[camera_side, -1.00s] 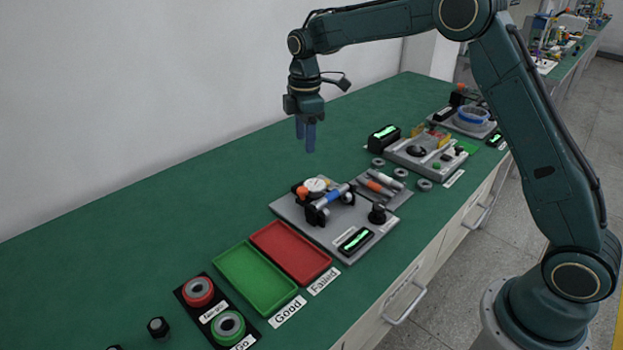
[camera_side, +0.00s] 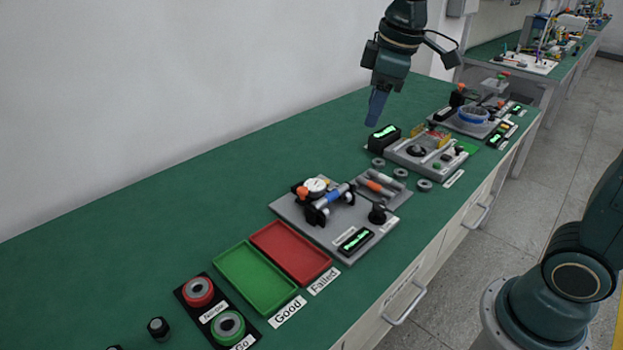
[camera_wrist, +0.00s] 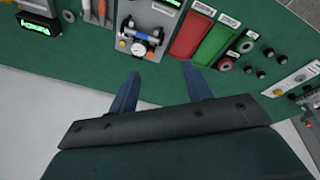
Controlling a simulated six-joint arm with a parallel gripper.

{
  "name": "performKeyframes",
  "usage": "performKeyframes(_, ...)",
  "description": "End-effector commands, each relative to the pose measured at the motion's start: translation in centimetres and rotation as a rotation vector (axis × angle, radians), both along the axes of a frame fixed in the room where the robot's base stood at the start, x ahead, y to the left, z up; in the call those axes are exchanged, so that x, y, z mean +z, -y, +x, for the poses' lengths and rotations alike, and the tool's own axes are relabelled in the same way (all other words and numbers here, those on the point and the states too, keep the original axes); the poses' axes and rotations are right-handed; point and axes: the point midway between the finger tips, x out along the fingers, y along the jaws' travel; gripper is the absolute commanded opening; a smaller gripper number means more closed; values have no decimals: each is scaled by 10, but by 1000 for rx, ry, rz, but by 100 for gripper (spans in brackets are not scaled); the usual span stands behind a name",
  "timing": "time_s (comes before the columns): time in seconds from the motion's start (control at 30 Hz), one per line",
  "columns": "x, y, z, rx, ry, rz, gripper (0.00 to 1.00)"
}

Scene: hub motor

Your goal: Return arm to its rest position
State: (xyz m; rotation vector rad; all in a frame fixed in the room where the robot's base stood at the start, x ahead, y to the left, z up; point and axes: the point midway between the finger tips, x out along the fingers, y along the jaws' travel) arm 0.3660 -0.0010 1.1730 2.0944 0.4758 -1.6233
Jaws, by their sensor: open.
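My gripper (camera_side: 377,107) hangs in the air above the far part of the green bench in the side view, over the area behind a black display box (camera_side: 384,138). It touches nothing there. In the wrist view the two blue fingers of my gripper (camera_wrist: 160,82) are spread apart with nothing between them. The upper arm is mostly out of the side view; my base shows at the lower right.
The green bench (camera_side: 150,195) holds a dial gauge fixture (camera_side: 318,190), a red Failed tray (camera_side: 290,252), a green Good tray (camera_side: 255,278) and ring gauges (camera_side: 228,326). More fixtures (camera_side: 430,150) stand farther back. The bench's wall side is clear.

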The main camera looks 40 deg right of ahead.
Motion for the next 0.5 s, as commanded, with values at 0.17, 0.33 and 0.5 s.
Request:
performKeyframes(0.17, 8, 0, -41, -104, 49, 30, 49)
performKeyframes(0.33, 8, -1, -77, -204, 92, 63, 49)
performKeyframes(0.5, 3, -1, -112, -300, 136, 100, 49)
